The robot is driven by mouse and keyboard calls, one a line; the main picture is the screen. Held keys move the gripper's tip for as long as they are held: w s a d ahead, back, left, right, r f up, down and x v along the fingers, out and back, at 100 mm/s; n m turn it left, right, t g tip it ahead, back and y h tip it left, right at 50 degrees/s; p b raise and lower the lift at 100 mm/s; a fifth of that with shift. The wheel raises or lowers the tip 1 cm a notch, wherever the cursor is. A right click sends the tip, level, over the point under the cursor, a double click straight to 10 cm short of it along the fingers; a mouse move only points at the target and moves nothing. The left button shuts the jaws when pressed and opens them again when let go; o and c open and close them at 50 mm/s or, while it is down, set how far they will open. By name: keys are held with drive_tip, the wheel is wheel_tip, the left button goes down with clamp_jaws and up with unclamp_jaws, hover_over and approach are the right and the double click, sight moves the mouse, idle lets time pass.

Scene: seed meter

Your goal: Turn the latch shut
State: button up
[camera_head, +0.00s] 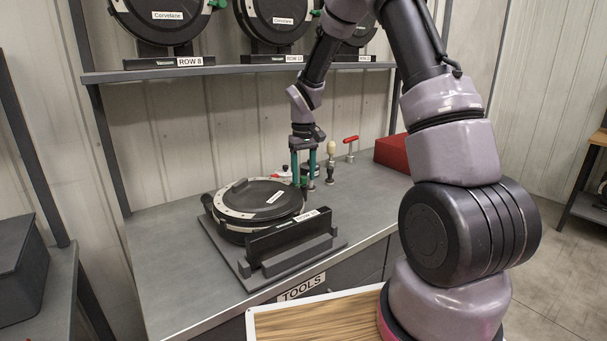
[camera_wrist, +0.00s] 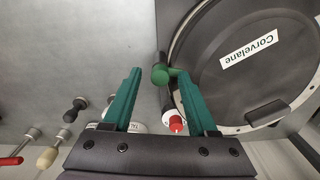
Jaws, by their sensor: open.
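The seed meter (camera_head: 262,200), a round black drum with a pale rim, lies in a dark cradle on the bench. Its lid, labelled Corvelane, fills the right of the wrist view (camera_wrist: 225,85). My gripper (camera_head: 303,184) points down at the far right side of the meter. In the wrist view its two green fingers (camera_wrist: 159,76) are apart, with the latch knob showing between their tips. I cannot tell whether they touch it. The head view hides the latch behind the fingers.
A red-and-white capped item (camera_wrist: 174,122) shows between the fingers. Several small knobbed tools, one with a red T-handle (camera_head: 350,142), stand behind my gripper. A red box (camera_head: 392,152) sits at the bench's right. A shelf (camera_head: 240,72) with more meters hangs above.

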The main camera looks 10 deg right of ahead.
sight(304, 177)
drive_tip(key=shift+r, duration=0.1)
wheel_tip(304, 177, up, 11)
idle(0.4)
drive_tip(key=s+d+r+m+t, duration=0.2)
drive_tip(key=s+r, duration=0.5)
drive_tip(key=r, duration=0.1)
drive_tip(key=s+d+r+m+t+y, duration=0.1)
drive_tip(key=s+r, duration=0.3)
drive_tip(key=s, duration=0.6)
drive_tip(key=s+d+r+m+t+y, duration=0.1)
drive_tip(key=s+r+m+t, duration=0.3)
drive_tip(key=s, duration=0.7)
drive_tip(key=shift+d+r, duration=0.25)
drive_tip(key=shift+d, duration=0.15)
